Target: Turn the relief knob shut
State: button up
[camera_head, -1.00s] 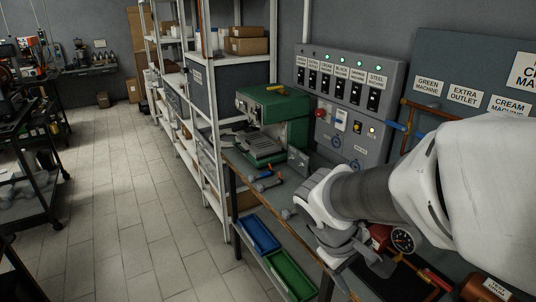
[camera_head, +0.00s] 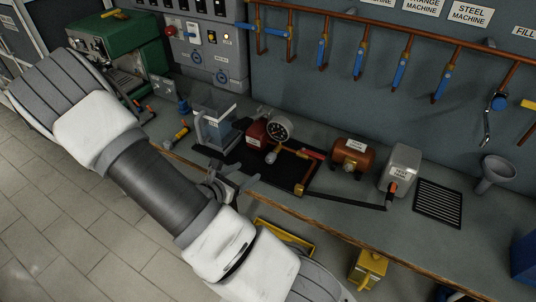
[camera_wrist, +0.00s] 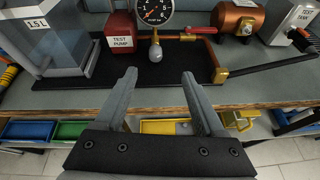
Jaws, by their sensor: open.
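The red test pump (camera_head: 256,132) stands on a black tray on the bench and also shows in the wrist view (camera_wrist: 120,33). A round gauge (camera_head: 278,128) sits on its pipework. Below the gauge is a small pale rounded knob (camera_head: 271,157), probably the relief knob; in the wrist view this knob (camera_wrist: 155,50) is just ahead of the fingers, near the middle. My gripper (camera_wrist: 159,76) is open and empty, apart from the knob, at the bench's front edge. In the head view my gripper (camera_head: 246,183) is partly hidden by my wrist.
A clear water container (camera_head: 213,128) stands left of the pump. A red-handled lever (camera_head: 312,153), a copper boiler (camera_head: 352,155) and a grey test tank (camera_head: 400,168) are to the right. Blue-handled valves hang on the wall pipe (camera_head: 390,31). A yellow bin (camera_head: 285,237) is below the bench edge.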

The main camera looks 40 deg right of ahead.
aim_at(268, 158)
jog(key=shift+n+t, duration=0.4)
jog(key=shift+n, duration=0.3)
jog(key=x, duration=0.6)
jog(key=f+p+x, duration=0.1)
jog(key=x, duration=1.1)
jog(key=shift+a+f, duration=0.2)
jog(key=shift+f, duration=0.05)
grip_shut()
